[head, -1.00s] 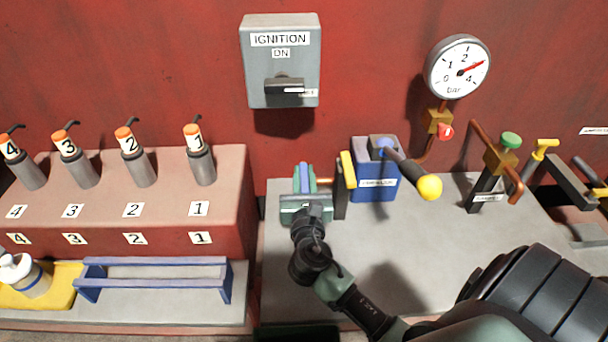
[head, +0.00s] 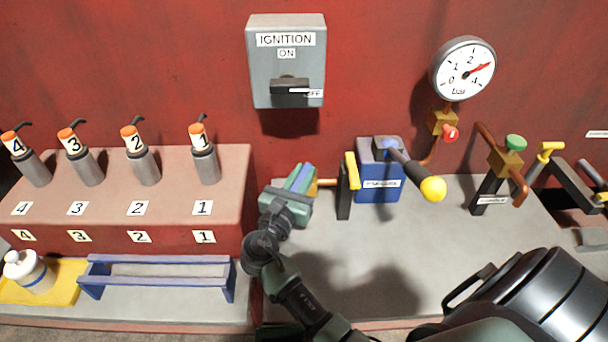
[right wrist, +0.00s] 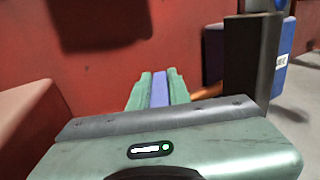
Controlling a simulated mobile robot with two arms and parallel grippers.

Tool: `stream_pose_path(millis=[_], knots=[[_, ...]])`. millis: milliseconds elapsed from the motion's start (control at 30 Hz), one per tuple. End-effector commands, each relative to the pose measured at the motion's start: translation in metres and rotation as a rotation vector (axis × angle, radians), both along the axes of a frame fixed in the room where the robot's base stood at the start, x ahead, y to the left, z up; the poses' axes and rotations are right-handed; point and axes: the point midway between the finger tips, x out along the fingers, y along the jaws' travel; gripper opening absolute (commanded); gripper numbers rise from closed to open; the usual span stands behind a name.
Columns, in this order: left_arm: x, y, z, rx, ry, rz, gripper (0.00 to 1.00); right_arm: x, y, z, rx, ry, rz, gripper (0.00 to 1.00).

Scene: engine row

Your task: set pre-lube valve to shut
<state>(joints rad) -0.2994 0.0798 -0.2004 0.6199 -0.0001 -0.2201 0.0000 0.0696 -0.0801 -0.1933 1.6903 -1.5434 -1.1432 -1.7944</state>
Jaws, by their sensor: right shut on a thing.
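My right gripper (head: 301,178) is shut on a narrow blue bar, which also shows between the green fingers in the right wrist view (right wrist: 159,92). Whether this bar is a valve handle or a loose thing I cannot tell. Just right of the fingers, a short copper pipe (head: 325,182) runs to a black post (head: 344,200) with an upright yellow handle (head: 352,171). Behind it stands a labelled blue box (head: 377,202) with a yellow-balled lever (head: 432,189); the label is too blurred to read surely. My left gripper is not in view.
A grey ignition box (head: 286,65) and a pressure gauge (head: 463,69) are on the red wall. A green-knobbed valve (head: 508,160) stands right. Numbered injectors (head: 205,160) stand on a ledge left, above a blue rack (head: 155,292).

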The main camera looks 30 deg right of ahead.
Motion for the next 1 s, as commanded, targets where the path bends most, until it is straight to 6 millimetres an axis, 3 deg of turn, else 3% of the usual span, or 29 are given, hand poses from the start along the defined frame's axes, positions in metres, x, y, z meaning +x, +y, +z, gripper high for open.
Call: stream_pose_path(millis=[67, 100, 167, 567, 1000], knots=[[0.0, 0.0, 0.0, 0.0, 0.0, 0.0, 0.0, 0.0, 0.0, 0.0, 0.001, 0.001, 0.0, 0.0], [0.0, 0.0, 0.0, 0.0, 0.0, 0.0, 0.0, 0.0, 0.0, 0.0, 0.001, 0.001, 0.0, 0.24], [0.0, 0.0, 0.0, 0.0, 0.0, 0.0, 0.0, 0.0, 0.0, 0.0, 0.0, 0.0, 0.0, 0.4], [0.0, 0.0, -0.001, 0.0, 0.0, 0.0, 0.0, -0.004, 0.005, -0.002, 0.002, 0.001, 0.003, 0.4], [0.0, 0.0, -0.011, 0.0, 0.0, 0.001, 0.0, -0.042, 0.058, -0.002, 0.002, 0.0, 0.002, 0.4]])
